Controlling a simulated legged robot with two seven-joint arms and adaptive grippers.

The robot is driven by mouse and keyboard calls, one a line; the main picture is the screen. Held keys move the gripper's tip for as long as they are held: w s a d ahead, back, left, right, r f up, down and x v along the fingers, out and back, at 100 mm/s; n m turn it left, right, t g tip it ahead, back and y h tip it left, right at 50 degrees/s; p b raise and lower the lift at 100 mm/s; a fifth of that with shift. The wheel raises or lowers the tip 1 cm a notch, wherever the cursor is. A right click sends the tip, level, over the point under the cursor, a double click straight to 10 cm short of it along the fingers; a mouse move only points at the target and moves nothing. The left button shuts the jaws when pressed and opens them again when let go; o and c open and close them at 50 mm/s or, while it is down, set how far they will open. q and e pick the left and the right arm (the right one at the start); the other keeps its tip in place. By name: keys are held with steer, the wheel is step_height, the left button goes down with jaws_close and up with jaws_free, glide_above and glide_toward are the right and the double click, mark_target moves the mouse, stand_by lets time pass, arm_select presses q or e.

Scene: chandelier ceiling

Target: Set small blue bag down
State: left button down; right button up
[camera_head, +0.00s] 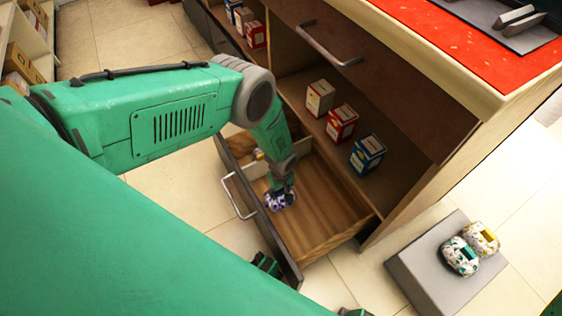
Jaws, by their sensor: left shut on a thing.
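A small blue and white bag (281,202) is inside the open wooden drawer (318,205), near its front panel. My left gripper (281,190) reaches down into the drawer from above and is shut on the bag. The gripper hides the top of the bag. I cannot tell whether the bag's underside touches the drawer floor. I do not make out my right gripper in this view.
A small light item (258,154) lies at the drawer's far-left end. The drawer floor right of the bag is bare. Red and blue boxes (342,123) stand on the shelf behind. A grey block (412,262) at right carries two patterned bags (460,256).

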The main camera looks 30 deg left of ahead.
mark_target(280, 196)
arm_select(q)
steer(key=shift+a+f, duration=0.15)
steer(key=shift+f, duration=0.3)
step_height(280, 196, down, 3)
steer(key=shift+r+b, duration=0.1)
steer(key=shift+b, duration=0.9)
steer(key=shift+f, duration=0.35)
steer(key=shift+r, duration=0.15)
steer(key=c, duration=1)
jaws_free()
steer(key=shift+f, duration=0.2)
steer(key=shift+r, duration=0.15)
